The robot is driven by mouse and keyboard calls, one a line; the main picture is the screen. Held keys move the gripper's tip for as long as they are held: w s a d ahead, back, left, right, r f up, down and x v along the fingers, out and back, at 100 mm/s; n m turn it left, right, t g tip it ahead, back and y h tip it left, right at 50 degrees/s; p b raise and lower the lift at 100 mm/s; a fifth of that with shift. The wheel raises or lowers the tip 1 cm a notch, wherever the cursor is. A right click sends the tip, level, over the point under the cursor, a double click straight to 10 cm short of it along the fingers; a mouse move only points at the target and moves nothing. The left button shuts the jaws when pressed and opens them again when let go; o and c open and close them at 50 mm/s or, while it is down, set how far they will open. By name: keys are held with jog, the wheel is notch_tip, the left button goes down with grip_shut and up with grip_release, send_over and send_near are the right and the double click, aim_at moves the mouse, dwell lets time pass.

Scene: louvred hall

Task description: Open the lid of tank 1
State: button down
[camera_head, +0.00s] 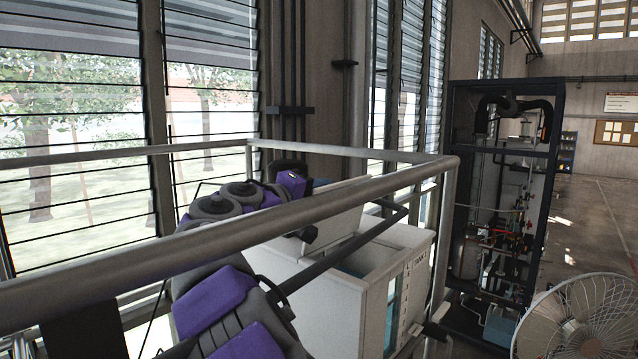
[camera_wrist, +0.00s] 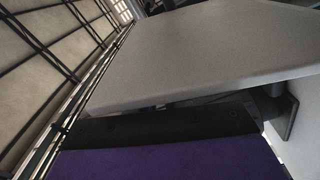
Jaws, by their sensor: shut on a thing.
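Tank 1 (camera_head: 365,305) is a pale box with a "TANK 1" label on its right side, behind the railing. Its lid (camera_head: 335,236) is a pale panel that stands tilted up at the back. Part of the tank's top looks open in front of the lid. My purple and grey arm reaches over from the left, and my gripper (camera_head: 308,233) is a dark shape against the lid's left edge. In the wrist view the lid (camera_wrist: 210,50) is a broad grey plate close to my gripper (camera_wrist: 283,108). The gripper is shut on the lid; the exact contact is partly hidden.
A dark-framed rig (camera_head: 505,190) with pipes stands to the right. A white fan (camera_head: 580,318) is at the lower right. Louvred windows (camera_head: 75,110) line the left; floor is clear at far right.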

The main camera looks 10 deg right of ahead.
jog(key=shift+w+a+f+n, duration=0.2)
jog(key=shift+w+n, duration=0.15)
jog(key=shift+n, duration=0.05)
jog(key=c, duration=1.5)
grip_release()
jog(key=shift+w, duration=0.1)
jog(key=o, duration=0.3)
jog(key=shift+w+f, duration=0.1)
jog(key=shift+w, duration=0.15)
jog(key=shift+o, duration=0.2)
jog(key=b+v, duration=0.2)
jog(key=v, duration=1.5)
jog(key=shift+a, duration=0.25)
jog(key=shift+s, duration=0.1)
